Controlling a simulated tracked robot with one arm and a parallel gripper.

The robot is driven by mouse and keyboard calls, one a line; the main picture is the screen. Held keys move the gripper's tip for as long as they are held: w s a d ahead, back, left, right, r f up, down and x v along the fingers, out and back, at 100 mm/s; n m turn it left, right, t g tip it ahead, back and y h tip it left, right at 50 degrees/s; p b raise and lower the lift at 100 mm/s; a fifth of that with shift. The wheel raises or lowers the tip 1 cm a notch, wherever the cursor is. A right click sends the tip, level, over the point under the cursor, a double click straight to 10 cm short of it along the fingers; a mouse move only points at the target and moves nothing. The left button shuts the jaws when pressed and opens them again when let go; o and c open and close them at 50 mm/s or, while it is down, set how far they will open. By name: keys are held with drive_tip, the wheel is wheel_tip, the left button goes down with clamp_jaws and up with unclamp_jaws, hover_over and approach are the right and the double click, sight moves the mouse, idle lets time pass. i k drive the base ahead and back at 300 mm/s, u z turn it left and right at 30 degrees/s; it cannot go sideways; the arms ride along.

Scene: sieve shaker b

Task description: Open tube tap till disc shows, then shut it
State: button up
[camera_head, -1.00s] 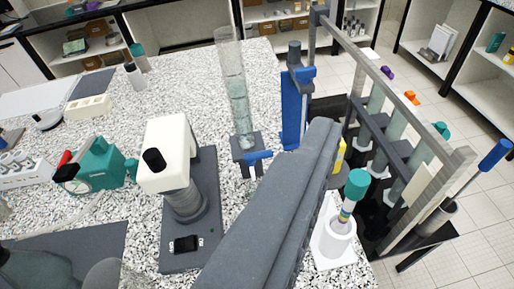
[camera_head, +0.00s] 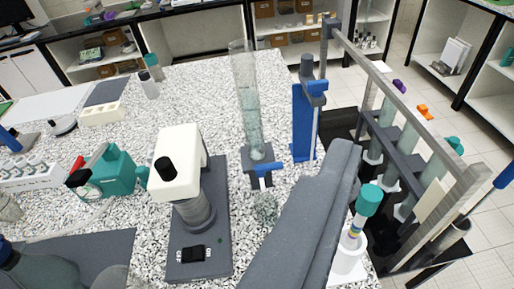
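The clear upright tube (camera_head: 246,105) stands left of centre on the speckled bench, with pale greenish liquid in it. No disc can be made out inside it. Its tap has a blue handle (camera_head: 265,169) just below the dark grey block at the tube's foot. The handle lies about crosswise. Below the tap is a small clear, greyish thing (camera_head: 265,211), too unclear to name. My grey arm (camera_head: 300,225) reaches up from the bottom edge, right of the tap and apart from it in the picture. No gripper fingers show.
A white-headed device (camera_head: 188,162) on a dark base stands left of the tap. A blue upright (camera_head: 305,125) stands right of the tube. A metal frame (camera_head: 410,100) with tubes, and a teal-capped tube (camera_head: 369,199) in a white holder, are farther right. A teal pump (camera_head: 108,170) is at left.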

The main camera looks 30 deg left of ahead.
sight(260, 169)
drive_tip(key=u, duration=1.7)
drive_tip(key=k, duration=0.95)
drive_tip(key=z, duration=1.65)
drive_tip(key=i, duration=1)
drive_tip(key=u, duration=0.05)
